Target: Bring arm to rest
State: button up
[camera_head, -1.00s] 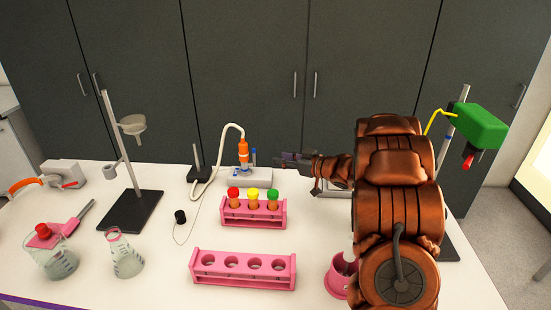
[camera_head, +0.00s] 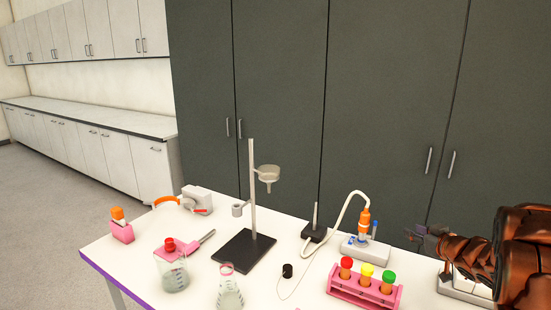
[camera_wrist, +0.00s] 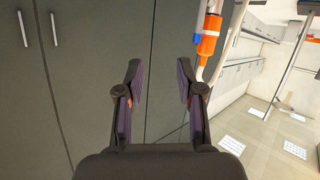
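My gripper (camera_wrist: 160,97) shows in the wrist view with its two fingers apart and nothing between them, facing the dark cabinet doors. In the head view my gripper (camera_head: 428,236) is small at the right, with my copper-coloured arm behind it at the right edge. It is above the back part of the table, right of the orange-topped probe (camera_head: 364,222). The probe also shows at the upper right of the wrist view (camera_wrist: 208,40), apart from the fingers.
A pink rack (camera_head: 345,293) holds tubes with red, yellow and green caps. A stand (camera_head: 253,195) with a funnel, flasks (camera_head: 230,290) and a pink holder (camera_head: 122,232) occupy the white table (camera_head: 125,262). Dark cabinets (camera_head: 280,100) rise behind; open floor lies left.

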jog(key=s+a+r+m+g+h, duration=0.1)
jog(key=s+r+m+g+h, duration=0.1)
jog(key=s+g+h, duration=0.3)
jog(key=s+r+m+h, duration=0.2)
jog(key=s, duration=0.4)
jog(key=s+a+f+g+y, duration=0.1)
jog(key=s+a+f+g, duration=0.1)
jog(key=s+a, duration=0.6)
jog(key=s+a+f+g+y, duration=0.1)
jog(key=s+a+g, duration=0.4)
jog(key=s, duration=1.1)
jog(key=s+a+f+g+y, duration=0.2)
jog(key=s+a+g, duration=0.1)
jog(key=s+a, duration=0.8)
jog(key=shift+s+f+n+g+y, duration=0.3)
jog(key=shift+s+f+g+y, duration=0.1)
jog(key=shift+s, duration=0.3)
